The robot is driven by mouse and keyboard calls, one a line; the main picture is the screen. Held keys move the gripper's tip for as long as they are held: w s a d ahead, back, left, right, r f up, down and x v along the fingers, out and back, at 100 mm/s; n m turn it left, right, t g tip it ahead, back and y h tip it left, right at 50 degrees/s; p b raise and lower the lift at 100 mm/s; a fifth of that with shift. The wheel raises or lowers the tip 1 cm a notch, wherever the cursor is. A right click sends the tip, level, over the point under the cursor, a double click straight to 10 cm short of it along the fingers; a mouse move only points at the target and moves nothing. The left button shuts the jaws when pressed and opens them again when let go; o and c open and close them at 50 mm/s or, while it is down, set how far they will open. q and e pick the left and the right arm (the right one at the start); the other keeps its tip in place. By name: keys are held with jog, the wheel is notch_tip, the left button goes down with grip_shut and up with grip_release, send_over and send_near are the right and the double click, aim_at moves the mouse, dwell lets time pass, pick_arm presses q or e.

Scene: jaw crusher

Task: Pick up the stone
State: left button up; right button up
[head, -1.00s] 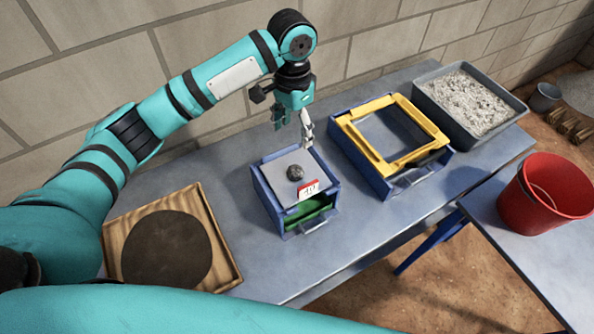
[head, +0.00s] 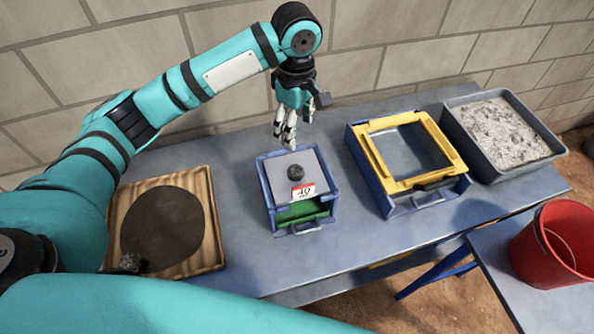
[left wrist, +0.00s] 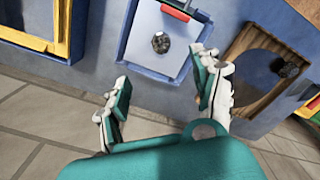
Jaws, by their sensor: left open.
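A small dark stone (head: 295,171) lies on the grey top plate of a blue box (head: 267,184) that carries a red and white number tag. My left gripper (head: 285,138) hangs just behind the box, above and apart from the stone, with its fingers pointing down. In the left wrist view the left gripper's fingers (left wrist: 163,78) are spread wide and empty, and the stone (left wrist: 160,42) shows between and beyond them. A second, rough grey stone (head: 130,262) lies at the front left of a wooden tray (head: 213,235). My right gripper is not in view.
A blue box with a yellow frame (head: 453,160) stands right of the stone's box. A grey bin of gravel (head: 553,152) is beyond it. A red bucket (head: 540,250) stands on a side table. The blue-grey table (head: 240,265) is clear around the stone's box.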

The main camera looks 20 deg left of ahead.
pick_arm(q)
jog(key=p, duration=0.2)
send_over(296, 168)
notch_tip(296, 168, down, 10)
jog(key=shift+d+r, duration=0.1)
jog(key=shift+r, duration=0.1)
jog(key=shift+f, duration=0.25)
notch_tip(296, 168, down, 5)
jog(key=p, duration=0.2)
jog(key=shift+p, duration=0.35)
jog(key=shift+f, duration=0.15)
jog(key=c, duration=1.3)
grip_shut()
